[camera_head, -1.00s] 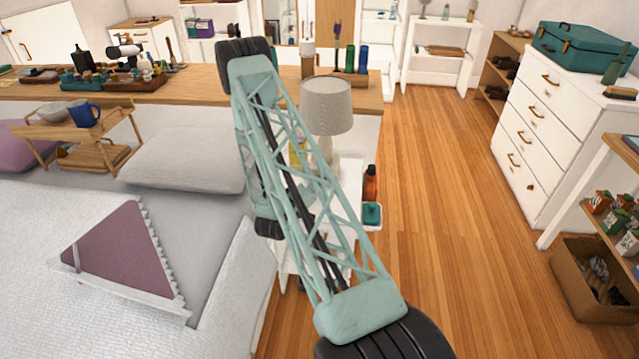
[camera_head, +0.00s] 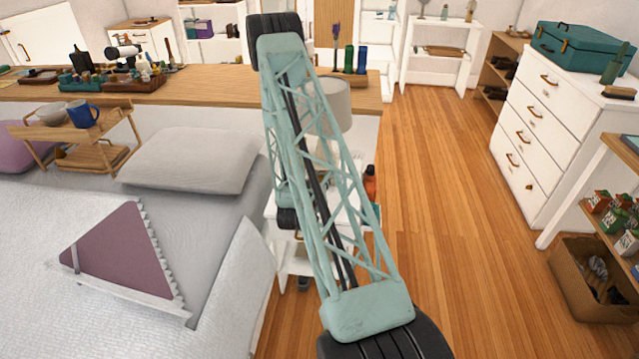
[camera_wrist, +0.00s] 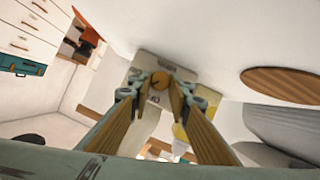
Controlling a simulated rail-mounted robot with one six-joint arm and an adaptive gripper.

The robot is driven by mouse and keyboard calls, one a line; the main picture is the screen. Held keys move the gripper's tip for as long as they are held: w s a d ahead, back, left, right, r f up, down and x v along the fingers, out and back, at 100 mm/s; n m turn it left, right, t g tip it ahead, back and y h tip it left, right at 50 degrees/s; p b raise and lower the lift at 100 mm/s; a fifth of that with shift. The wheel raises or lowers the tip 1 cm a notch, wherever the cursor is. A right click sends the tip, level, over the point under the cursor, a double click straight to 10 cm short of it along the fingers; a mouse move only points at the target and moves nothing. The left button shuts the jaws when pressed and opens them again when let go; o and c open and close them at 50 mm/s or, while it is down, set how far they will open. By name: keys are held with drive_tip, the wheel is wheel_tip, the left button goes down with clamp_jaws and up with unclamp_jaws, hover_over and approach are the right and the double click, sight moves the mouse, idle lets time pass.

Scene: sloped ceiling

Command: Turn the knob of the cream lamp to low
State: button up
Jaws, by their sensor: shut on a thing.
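The lamp (camera_head: 337,104) stands on a white bedside table (camera_head: 262,216), behind my arm. Its pale grey-beige shade shows in the head view; its base and knob are hidden there by the arm. In the wrist view, a pale plate-like part of the lamp (camera_wrist: 148,62) carries a round wooden-brown knob (camera_wrist: 160,80). My gripper (camera_wrist: 161,88) has its two wood-coloured fingers on either side of the knob, shut on it. The knob's setting is too small to read. The gripper is hidden in the head view.
The bed with a grey pillow (camera_head: 190,158) lies to the left. A wooden ledge (camera_head: 200,92) with bottles runs behind the lamp. An orange bottle (camera_head: 370,184) stands at the table's right. The wooden floor (camera_head: 440,210) to the right is clear.

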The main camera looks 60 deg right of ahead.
drive_tip(key=m+t, duration=0.1)
drive_tip(key=m, duration=0.1)
drive_tip(key=m+t+y, duration=0.1)
drive_tip(key=shift+s+d+m+t, duration=0.2)
drive_tip(key=shift+s+m+t, duration=0.1)
drive_tip(key=shift+s+m, duration=0.1)
drive_tip(key=shift+m+t+y, duration=0.5)
drive_tip(key=shift+m+t, duration=0.5)
drive_tip(key=shift+m, duration=0.5)
drive_tip(key=o, duration=0.9)
drive_tip(key=shift+c, duration=0.2)
drive_tip(key=shift+s, duration=0.1)
drive_tip(key=shift+v, duration=3.7)
